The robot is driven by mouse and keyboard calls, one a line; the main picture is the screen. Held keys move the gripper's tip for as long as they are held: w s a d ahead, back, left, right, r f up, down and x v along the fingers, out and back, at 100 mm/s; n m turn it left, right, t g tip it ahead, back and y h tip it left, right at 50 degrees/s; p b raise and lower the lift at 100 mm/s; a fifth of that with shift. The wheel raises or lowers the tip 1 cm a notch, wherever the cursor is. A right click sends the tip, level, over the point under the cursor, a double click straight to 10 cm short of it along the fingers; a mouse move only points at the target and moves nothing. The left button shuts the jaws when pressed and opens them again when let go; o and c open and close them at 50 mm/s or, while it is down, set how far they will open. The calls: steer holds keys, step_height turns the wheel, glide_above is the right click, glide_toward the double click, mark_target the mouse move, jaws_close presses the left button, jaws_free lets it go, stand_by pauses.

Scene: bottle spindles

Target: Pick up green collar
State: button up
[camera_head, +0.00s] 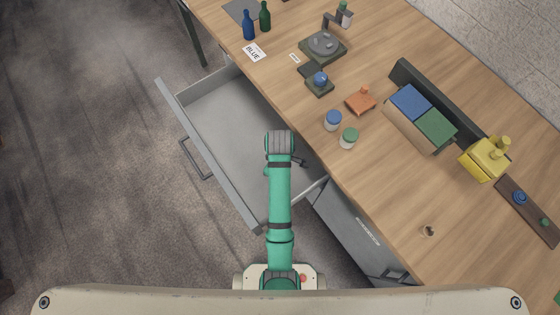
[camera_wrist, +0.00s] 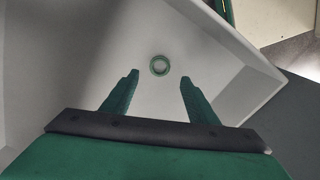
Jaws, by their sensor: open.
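The green collar (camera_wrist: 159,66) is a small green ring lying on the floor of the open drawer, seen in the wrist view. My gripper (camera_wrist: 158,80) is open and empty. Its two green fingers point into the drawer, one on each side of the collar's line, with the collar ahead of the fingertips and apart from them. In the head view the collar is hidden, and my arm reaches over the open grey drawer (camera_head: 215,120). My gripper's fingers are mostly hidden there beneath the arm's end.
The drawer walls stand around the collar. On the wooden table (camera_head: 390,185) are a blue-lidded jar (camera_head: 333,120), a green-lidded jar (camera_head: 348,138), an orange piece (camera_head: 361,100), a blue bottle (camera_head: 249,25), a green bottle (camera_head: 265,16) and a yellow block (camera_head: 484,160). The drawer's left part looks empty.

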steer(key=shift+d+f, duration=0.1)
steer(key=shift+f, duration=3.25)
steer(key=c, duration=1.1)
